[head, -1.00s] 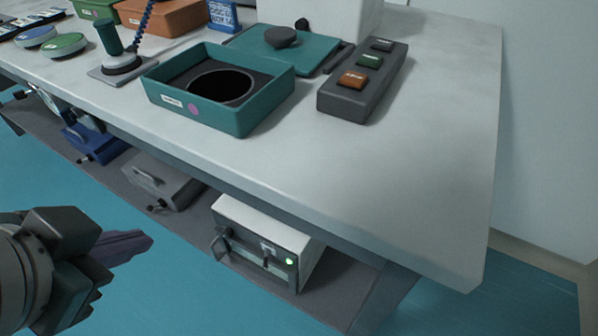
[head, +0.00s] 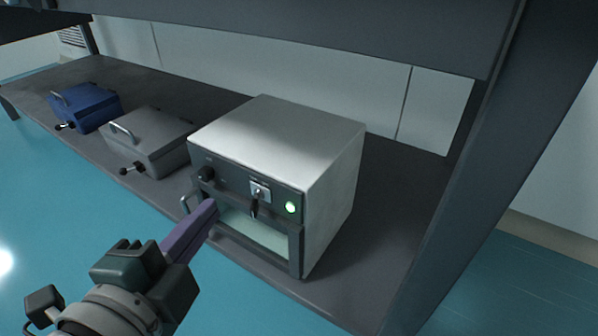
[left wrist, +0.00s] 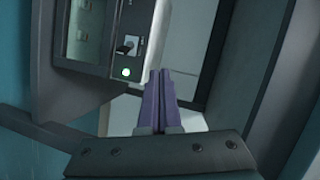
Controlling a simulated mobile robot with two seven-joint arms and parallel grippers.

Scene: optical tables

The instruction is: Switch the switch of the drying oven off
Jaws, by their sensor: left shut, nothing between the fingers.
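The drying oven (head: 285,160) is a white box with a dark front panel, standing on the lower shelf. Its panel carries a black knob, a small lever switch (head: 259,192) on a light plate, and a lit green lamp (head: 290,208). The lever points downward in the head view. The switch also shows in the left wrist view (left wrist: 127,45), above the lit lamp (left wrist: 125,72). My left gripper (head: 211,207) is shut and empty, its purple fingers in front of the oven's left front, apart from the switch in the picture. My right gripper is not in view.
A grey box (head: 148,140) with a handle and a blue box (head: 86,107) stand left of the oven on the shelf (head: 390,235). The tabletop's underside is above, and a dark table leg (head: 470,170) stands at right. The floor in front is clear.

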